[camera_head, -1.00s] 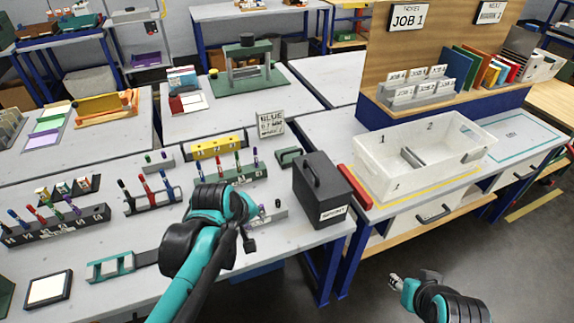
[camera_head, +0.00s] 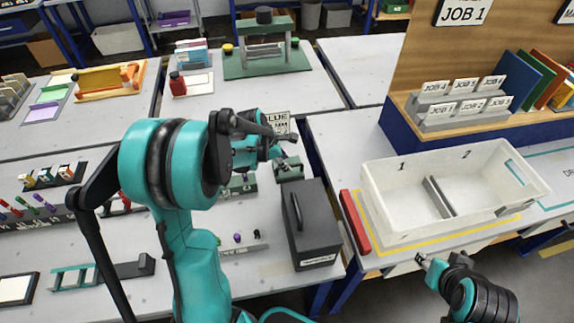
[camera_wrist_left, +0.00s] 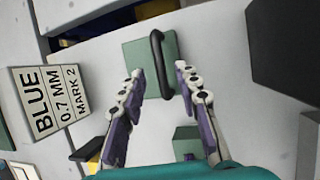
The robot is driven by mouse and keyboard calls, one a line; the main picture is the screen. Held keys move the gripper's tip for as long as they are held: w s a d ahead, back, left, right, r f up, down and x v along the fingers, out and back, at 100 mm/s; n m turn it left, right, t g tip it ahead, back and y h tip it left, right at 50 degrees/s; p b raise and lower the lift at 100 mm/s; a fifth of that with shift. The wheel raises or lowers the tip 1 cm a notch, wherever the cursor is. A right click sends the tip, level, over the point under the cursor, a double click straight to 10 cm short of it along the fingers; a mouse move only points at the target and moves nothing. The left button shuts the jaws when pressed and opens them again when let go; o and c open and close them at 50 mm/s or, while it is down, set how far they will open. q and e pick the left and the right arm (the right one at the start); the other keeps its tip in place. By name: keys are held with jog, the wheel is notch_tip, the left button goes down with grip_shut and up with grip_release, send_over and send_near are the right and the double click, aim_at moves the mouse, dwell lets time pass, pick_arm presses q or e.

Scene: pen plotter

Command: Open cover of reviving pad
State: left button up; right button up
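My left gripper (camera_wrist_left: 159,69) is open and empty. Its two fingers show on either side of the bar's lower part; whether they touch it or hover above, I cannot tell. In the head view the gripper (camera_head: 287,158) is at the pad and partly hides it. My right gripper (camera_head: 421,258) is away at the lower right.
A BLUE 0.7 MM sign (camera_wrist_left: 52,103) stands close left of the pad in the left wrist view. The black box (camera_head: 312,235) stands close to its right. Pen holders (camera_head: 243,245) are nearer the front. A white bin (camera_head: 400,215) stands on the right-hand table.

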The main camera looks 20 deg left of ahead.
pick_arm(q)
jog(key=shift+x, duration=0.95)
pick_arm(e)
jog(key=shift+f, duration=0.35)
pick_arm(q)
grip_shut()
jog(key=shift+a+r, duration=0.1)
jog(key=shift+r, duration=0.05)
pick_arm(e)
jog(key=shift+r, duration=0.1)
